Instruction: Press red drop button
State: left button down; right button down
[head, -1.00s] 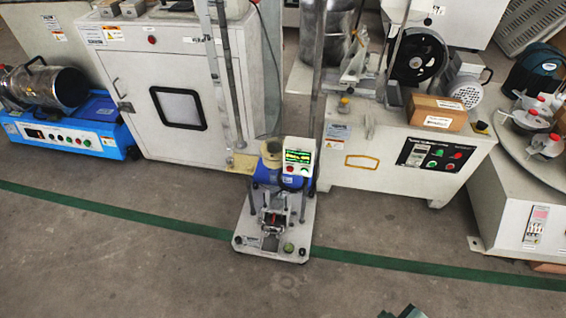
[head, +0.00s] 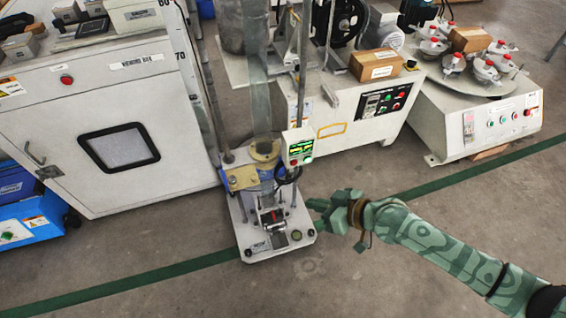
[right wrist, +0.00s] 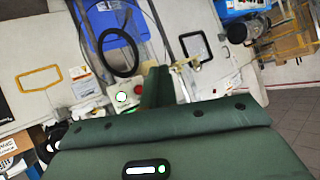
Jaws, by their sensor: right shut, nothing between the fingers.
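The test machine (head: 262,240) stands on the floor with a small white control box (head: 301,136) on its upright. The box has a lit green display and small buttons below it. A tiny reddish button (head: 293,162) shows at the lower left of its face. In the right wrist view the control box (right wrist: 122,106) is partly hidden behind my gripper. My right gripper (head: 318,206) is shut and empty, to the right of the machine's base and below the box, apart from the box. Its dark green fingers also show in the right wrist view (right wrist: 157,75). My left gripper is out of view.
A large white cabinet (head: 60,150) stands left of the machine. A white unit with a black panel (head: 385,102) and a round table with several white-and-red holders (head: 480,70) stand behind and right. The floor in front is clear.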

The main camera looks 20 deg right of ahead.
aim_at(294, 163)
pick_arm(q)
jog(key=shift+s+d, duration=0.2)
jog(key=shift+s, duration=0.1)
pick_arm(e)
jog(key=shift+w+a+r, duration=0.1)
jog(key=shift+w+r, duration=0.15)
jog(key=shift+r, duration=0.1)
